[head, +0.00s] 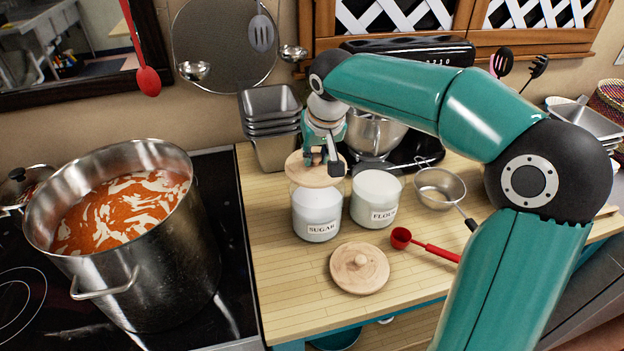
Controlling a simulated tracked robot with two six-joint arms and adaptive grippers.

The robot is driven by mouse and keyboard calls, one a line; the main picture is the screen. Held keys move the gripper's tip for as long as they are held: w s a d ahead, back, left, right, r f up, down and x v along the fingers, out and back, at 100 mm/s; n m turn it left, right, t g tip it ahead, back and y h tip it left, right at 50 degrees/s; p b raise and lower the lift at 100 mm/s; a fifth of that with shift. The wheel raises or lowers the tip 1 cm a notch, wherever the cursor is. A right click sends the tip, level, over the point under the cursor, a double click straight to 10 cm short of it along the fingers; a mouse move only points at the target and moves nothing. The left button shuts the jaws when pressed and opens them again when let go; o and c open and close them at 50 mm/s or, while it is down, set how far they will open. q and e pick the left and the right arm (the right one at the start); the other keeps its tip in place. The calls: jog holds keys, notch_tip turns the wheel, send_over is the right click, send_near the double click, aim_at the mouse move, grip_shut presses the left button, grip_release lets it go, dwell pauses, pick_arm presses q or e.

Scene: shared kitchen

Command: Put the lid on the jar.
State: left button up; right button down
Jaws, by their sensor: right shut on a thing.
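The sugar jar (317,216) is a glass jar with white contents and a SUGAR label, upright on the wooden counter. A round wooden lid (303,172) is at the sugar jar's mouth, under my right gripper (323,165). My right gripper is shut on this lid; I cannot tell whether the lid rests fully on the rim. The flour jar (376,201) stands just right of it, uncovered, with white contents. A second wooden lid (359,268) with a round knob lies on the counter in front of the jars. My left gripper is not in view.
A large pot of red soup (137,240) stands on the stove at left. A red measuring scoop (424,243) and a metal strainer (440,188) lie right of the jars. Stacked metal tins (271,128) and a stand mixer (373,134) are behind. The counter's front left is clear.

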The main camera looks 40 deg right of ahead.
aim_at(318, 169)
jog(key=shift+f, duration=2.95)
jog(key=c, duration=1)
grip_release()
jog(key=shift+o, duration=0.2)
jog(key=shift+s+a+r, duration=0.1)
jog(key=shift+s+r, duration=0.05)
jog(key=shift+r, duration=0.35)
jog(key=v, duration=1)
jog(key=shift+s+r, duration=0.15)
jog(key=shift+r, duration=0.15)
jog(key=shift+s+r, duration=0.1)
jog(key=shift+r, duration=0.05)
